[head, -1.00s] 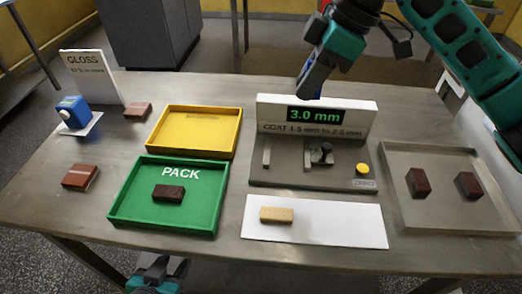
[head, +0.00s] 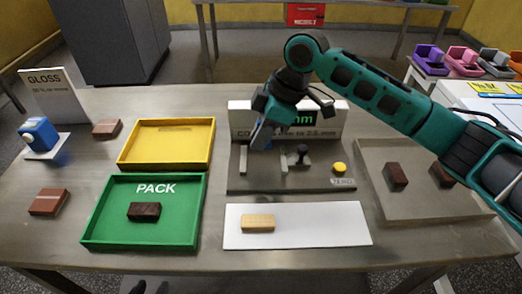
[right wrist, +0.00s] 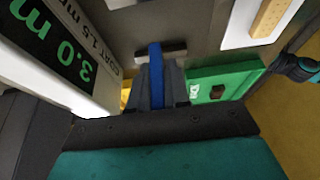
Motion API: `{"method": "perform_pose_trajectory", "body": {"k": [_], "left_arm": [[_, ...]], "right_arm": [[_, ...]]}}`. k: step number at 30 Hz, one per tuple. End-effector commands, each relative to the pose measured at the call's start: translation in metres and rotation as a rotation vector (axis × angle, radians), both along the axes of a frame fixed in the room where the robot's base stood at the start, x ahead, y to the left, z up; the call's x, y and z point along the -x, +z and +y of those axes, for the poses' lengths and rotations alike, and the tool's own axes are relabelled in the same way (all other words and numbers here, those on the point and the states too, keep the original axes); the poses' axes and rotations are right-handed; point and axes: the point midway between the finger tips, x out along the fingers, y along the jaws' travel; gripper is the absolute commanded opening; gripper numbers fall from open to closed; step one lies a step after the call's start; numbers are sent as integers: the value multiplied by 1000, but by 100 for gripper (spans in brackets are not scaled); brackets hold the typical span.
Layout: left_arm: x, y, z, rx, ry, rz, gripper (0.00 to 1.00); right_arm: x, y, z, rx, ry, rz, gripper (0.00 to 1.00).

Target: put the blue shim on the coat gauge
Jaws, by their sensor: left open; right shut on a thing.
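My right gripper (head: 262,138) is shut on the blue shim and hangs over the left part of the coat gauge (head: 255,183). The blue shim (right wrist: 156,72) shows as a narrow upright bar between the fingers in the right wrist view. In the head view only a little blue shows by the fingertips. The gauge has a grey base with upright metal pieces, a black knob (head: 303,150) and a display, partly hidden by my arm. It reads 3.0 mm in the wrist view. Whether the shim touches the gauge, I cannot tell. My left gripper (head: 139,287) barely shows at the bottom edge.
A yellow tray (head: 165,167) and a green PACK tray (head: 110,238) lie left of the gauge. A white mat (head: 340,225) with a tan bar (head: 258,223) is in front. A grey tray (head: 415,208) with dark bars is right. A yellow button (head: 339,167) sits on the gauge.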

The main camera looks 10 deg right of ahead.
Motion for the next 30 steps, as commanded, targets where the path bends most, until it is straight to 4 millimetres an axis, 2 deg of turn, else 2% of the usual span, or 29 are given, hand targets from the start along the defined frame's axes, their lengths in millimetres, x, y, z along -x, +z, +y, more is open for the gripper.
{"method": "perform_pose_trajectory", "body": {"k": [5, 9, 12, 23, 24, 30], "left_arm": [[0, -1, 0, 0, 0, 0, 43], [0, -4, 0, 0, 0, -1, 43], [0, -4, 0, 0, 0, -1, 43], [-1, -2, 0, 0, 0, -2, 43], [-1, -2, 0, 1, 0, -3, 43], [-2, -2, 0, 0, -1, -5, 43]], "right_arm": [[0, -14, 0, 1, -2, 1, 0], [0, -36, 0, 2, -1, 2, 0], [0, -45, 0, 0, -2, 0, 0], [0, -48, 0, 0, -1, 0, 0], [0, -48, 0, 0, 0, -1, 20], [0, -48, 0, 0, 0, -1, 39]]}}
